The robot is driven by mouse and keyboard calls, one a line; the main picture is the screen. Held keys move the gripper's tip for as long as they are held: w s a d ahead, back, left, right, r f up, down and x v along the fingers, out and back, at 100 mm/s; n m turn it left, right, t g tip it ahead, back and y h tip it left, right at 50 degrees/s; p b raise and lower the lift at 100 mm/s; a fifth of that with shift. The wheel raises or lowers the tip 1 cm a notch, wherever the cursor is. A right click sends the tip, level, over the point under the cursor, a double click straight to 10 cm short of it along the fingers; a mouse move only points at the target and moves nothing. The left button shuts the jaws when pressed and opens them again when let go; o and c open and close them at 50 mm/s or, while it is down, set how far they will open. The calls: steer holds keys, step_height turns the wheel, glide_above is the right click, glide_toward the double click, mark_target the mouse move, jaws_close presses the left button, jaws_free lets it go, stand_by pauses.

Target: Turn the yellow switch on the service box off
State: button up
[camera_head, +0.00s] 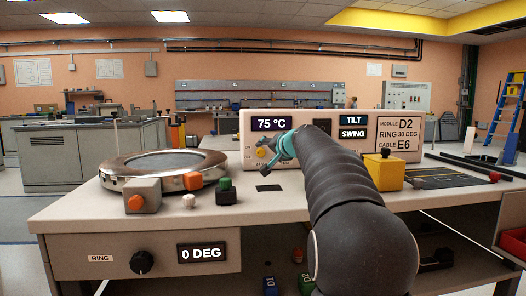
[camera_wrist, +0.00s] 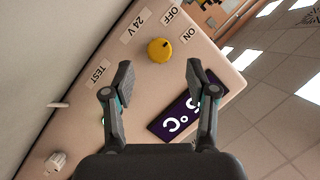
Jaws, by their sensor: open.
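The service box (camera_head: 285,118) is a pale panel on the back of the bench, with a 75 °C display and TILT and SWING signs. Its yellow switch (camera_wrist: 159,50) is a round knob with a small dark mark at its upper right, near the OFF and ON labels; I cannot tell which label the mark points to. In the head view the yellow switch (camera_head: 262,152) shows just left of my gripper (camera_head: 274,155). In the wrist view my gripper (camera_wrist: 160,74) is open and empty, its fingertips either side of and below the knob, apart from it.
A purple display (camera_wrist: 176,119) is partly behind my right finger, and a white knob (camera_wrist: 57,160) sits lower left. On the bench stand a round metal ring (camera_head: 165,166), a grey block with an orange knob (camera_head: 143,197), a green-topped block (camera_head: 226,192) and a yellow block (camera_head: 384,172).

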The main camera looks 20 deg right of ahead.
mark_target(263, 151)
steer(key=shift+p+x, duration=0.35)
steer(key=shift+x, duration=2)
jaws_close()
